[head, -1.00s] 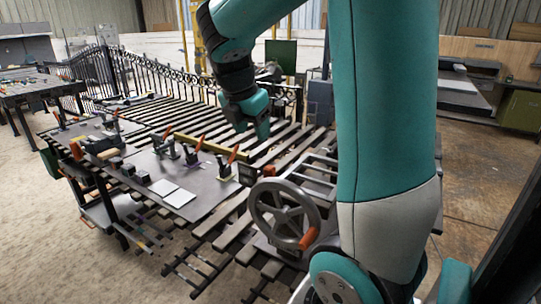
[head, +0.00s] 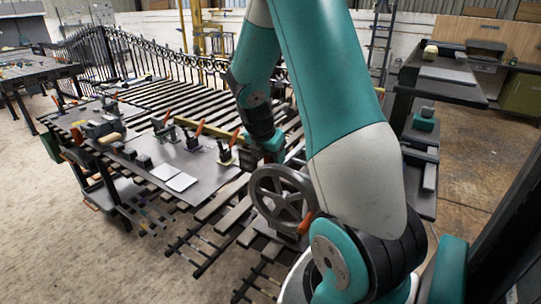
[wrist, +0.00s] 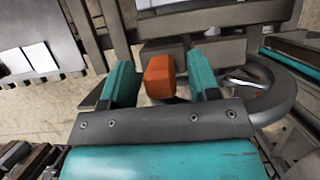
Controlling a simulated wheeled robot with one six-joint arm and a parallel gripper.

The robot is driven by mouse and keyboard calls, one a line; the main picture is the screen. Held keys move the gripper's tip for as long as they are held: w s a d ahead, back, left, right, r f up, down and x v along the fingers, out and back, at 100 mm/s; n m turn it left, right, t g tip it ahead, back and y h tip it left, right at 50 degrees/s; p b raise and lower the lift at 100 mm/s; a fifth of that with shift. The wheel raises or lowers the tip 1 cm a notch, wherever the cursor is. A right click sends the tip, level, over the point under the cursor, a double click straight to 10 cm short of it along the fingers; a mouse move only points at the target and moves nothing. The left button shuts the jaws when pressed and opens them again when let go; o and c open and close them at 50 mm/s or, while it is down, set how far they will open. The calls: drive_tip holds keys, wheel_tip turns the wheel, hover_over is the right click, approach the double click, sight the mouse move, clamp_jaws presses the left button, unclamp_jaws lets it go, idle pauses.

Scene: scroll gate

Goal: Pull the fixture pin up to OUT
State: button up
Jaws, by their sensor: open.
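My gripper (wrist: 158,62) is open in the wrist view, with its two teal fingers apart. An orange block (wrist: 160,77) shows between them, with a gap on the right and a narrower one on the left. It looks like the grip of the fixture pin, but I can read no label or OUT mark, and its shaft is hidden. In the head view my gripper (head: 268,146) is low, just behind the handwheel; the fingertips and the orange block cannot be made out there.
The dark handwheel (head: 252,190) stands in front of my gripper, and its rim (wrist: 281,98) lies right of the fingers. A plate with white sheets (head: 181,181) and orange-handled clamps (head: 225,153) is to the left. Slatted bench and iron gate (head: 107,52) lie behind.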

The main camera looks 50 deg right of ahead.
drive_tip(key=shift+d+f, duration=0.25)
drive_tip(key=shift+f, duration=0.3)
clamp_jaws()
wheel_tip(320, 180, up, 4)
drive_tip(key=p, duration=0.3)
drive_tip(key=shift+f, duration=0.2)
drive_tip(key=shift+w, duration=0.1)
unclamp_jaws()
